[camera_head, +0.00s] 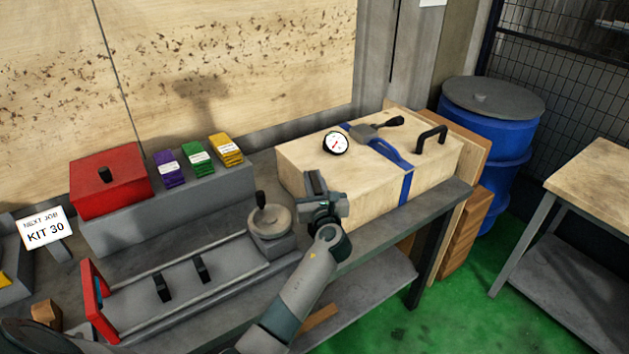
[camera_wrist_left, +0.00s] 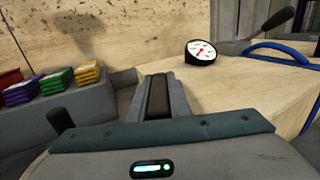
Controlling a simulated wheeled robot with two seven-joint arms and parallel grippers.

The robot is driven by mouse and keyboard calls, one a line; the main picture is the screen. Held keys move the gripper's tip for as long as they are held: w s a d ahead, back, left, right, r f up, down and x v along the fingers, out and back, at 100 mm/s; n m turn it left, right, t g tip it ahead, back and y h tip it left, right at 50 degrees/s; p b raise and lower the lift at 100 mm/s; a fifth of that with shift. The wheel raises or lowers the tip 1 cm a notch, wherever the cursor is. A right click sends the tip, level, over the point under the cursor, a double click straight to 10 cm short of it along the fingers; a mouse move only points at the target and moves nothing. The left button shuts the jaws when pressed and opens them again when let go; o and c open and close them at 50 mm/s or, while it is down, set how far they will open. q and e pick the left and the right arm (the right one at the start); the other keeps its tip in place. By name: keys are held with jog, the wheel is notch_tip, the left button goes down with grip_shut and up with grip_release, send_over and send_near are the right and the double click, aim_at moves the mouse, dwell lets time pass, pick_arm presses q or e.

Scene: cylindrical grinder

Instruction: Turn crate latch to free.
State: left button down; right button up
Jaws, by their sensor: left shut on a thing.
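The wooden crate (camera_head: 330,170) stands on the bench at the right end. A blue strap (camera_head: 385,152) runs over it, with a grey latch lever (camera_head: 365,132) on top that has a black grip. In the left wrist view the lever's black grip (camera_wrist_left: 279,19) shows at the upper right. My left gripper (camera_head: 316,184) is at the crate's near left side, apart from the lever. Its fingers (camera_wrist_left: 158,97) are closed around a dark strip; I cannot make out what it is. My right gripper is not in view.
A round gauge (camera_head: 335,143) and a black handle (camera_head: 431,138) are on the crate lid. A handwheel (camera_head: 270,219) stands on the bench close left of my gripper. Purple, green and yellow packs (camera_head: 198,156) and a red box (camera_head: 110,180) lie further left.

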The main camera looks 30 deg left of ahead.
pick_arm(q)
jog(key=shift+f, duration=0.1)
jog(key=c, duration=1.6)
grip_release()
jog(key=shift+c, duration=0.2)
jog(key=b+v, duration=0.3)
jog(key=v, duration=1.4)
jog(key=shift+s+d, duration=0.15)
jog(key=shift+d, duration=0.05)
jog(key=shift+c, duration=0.2)
